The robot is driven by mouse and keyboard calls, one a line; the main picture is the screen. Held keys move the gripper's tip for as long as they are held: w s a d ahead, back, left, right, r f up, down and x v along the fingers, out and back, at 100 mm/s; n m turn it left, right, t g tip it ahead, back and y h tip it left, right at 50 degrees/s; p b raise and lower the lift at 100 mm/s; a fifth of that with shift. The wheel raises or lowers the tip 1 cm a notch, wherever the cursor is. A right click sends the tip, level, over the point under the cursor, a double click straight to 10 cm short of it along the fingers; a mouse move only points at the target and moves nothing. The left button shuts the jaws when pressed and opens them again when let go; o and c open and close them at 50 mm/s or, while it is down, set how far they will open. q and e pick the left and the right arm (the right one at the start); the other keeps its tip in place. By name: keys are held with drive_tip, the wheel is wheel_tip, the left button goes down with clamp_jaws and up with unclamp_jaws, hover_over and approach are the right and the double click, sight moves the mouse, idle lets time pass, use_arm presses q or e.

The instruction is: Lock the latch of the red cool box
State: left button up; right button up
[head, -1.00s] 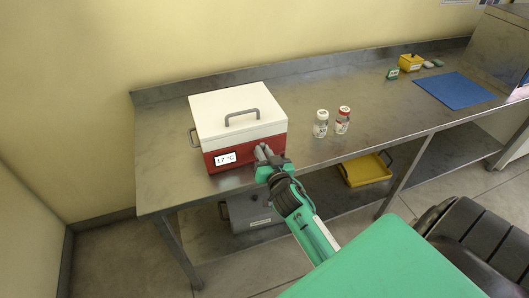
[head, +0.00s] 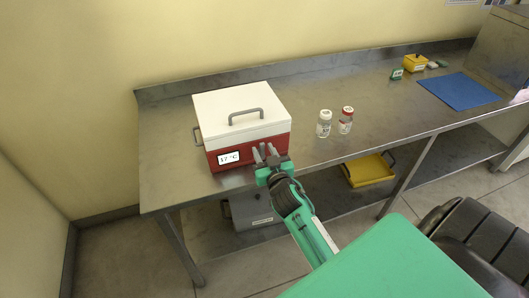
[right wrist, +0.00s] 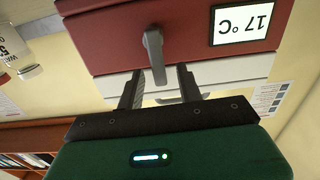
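The red cool box (head: 247,151) with a white lid (head: 241,103) stands on the steel bench, lid down. Its front display (head: 229,157) reads 17 °C. My right gripper (head: 264,150) is at the right part of the box front. In the right wrist view, which is upside down, the grey latch (right wrist: 154,52) is on the red wall, its free end pointing toward the white lid. The right gripper's fingers (right wrist: 158,75) are open on either side of that end, with gaps on both sides. In the head view the gripper hides the latch. My left gripper is not in view.
Two bottles, one white-capped (head: 324,124) and one red-capped (head: 346,120), stand right of the box. A blue mat (head: 458,90) and a yellow box (head: 415,62) are farther right.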

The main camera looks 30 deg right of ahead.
drive_tip(key=shift+s, duration=0.15)
drive_tip(key=shift+s+a+f, duration=0.1)
drive_tip(key=shift+s, duration=0.2)
drive_tip(key=b+v, duration=0.3)
drive_tip(key=v, duration=1)
drive_tip(key=a+f+n+g+y, duration=0.1)
drive_tip(key=a+f+g, duration=0.1)
drive_tip(key=f, duration=0.8)
drive_tip(key=a+f+n+g+y, duration=0.1)
drive_tip(key=a+f+g, duration=0.1)
drive_tip(key=f, duration=0.8)
drive_tip(key=s+a+f+g+y, duration=0.1)
drive_tip(key=s+f+g, duration=0.15)
drive_tip(key=f, duration=0.45)
drive_tip(key=s+a+f+n+g, duration=0.1)
drive_tip(key=s+f, duration=0.2)
drive_tip(key=f, duration=0.5)
drive_tip(key=s+a+f+g+y, duration=0.1)
drive_tip(key=s+a+f, duration=0.15)
drive_tip(key=f, duration=0.45)
drive_tip(key=s+d+f+g, duration=0.1)
drive_tip(key=s+f+g, duration=0.1)
drive_tip(key=s+f, duration=0.4)
drive_tip(key=s+d+f+n+g, duration=0.1)
drive_tip(key=s+f+g, duration=0.2)
drive_tip(key=s+f, duration=0.4)
drive_tip(key=s+d+f+n+g, duration=0.1)
drive_tip(key=s+f+g, duration=0.2)
drive_tip(key=s+f, duration=0.4)
drive_tip(key=s, duration=0.9)
